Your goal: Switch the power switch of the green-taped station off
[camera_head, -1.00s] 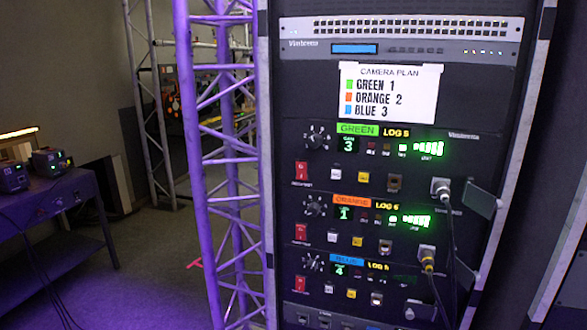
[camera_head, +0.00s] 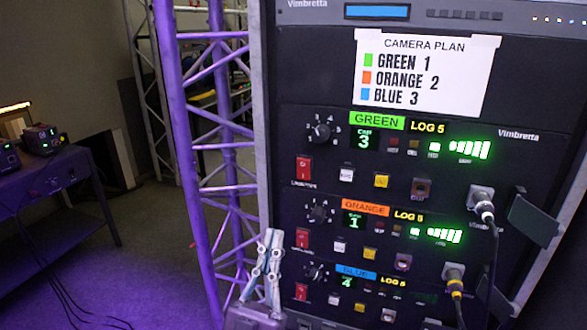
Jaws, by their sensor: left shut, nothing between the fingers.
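The green-taped station (camera_head: 335,150) is the top of three similar units in the rack. Its tape reads GREEN, its display shows 3, and its green level bars are lit. Its red power switch (camera_head: 303,168) sits at the left end, below the black rotary knob (camera_head: 320,132); which way the rocker is tipped is too small to tell. My left gripper (camera_head: 271,240) is shut and empty, pointing up at the rack's left edge. It is below the green station's switch, apart from it, beside the orange and blue units. My right gripper is not in view.
The orange-taped unit (camera_head: 366,208) and blue-taped unit (camera_head: 356,271) lie below, with their own red switches (camera_head: 302,238). Cables plug in at the right, near a dark flap (camera_head: 533,220). A camera plan card (camera_head: 424,75) hangs above. A purple-lit truss (camera_head: 190,160) stands left.

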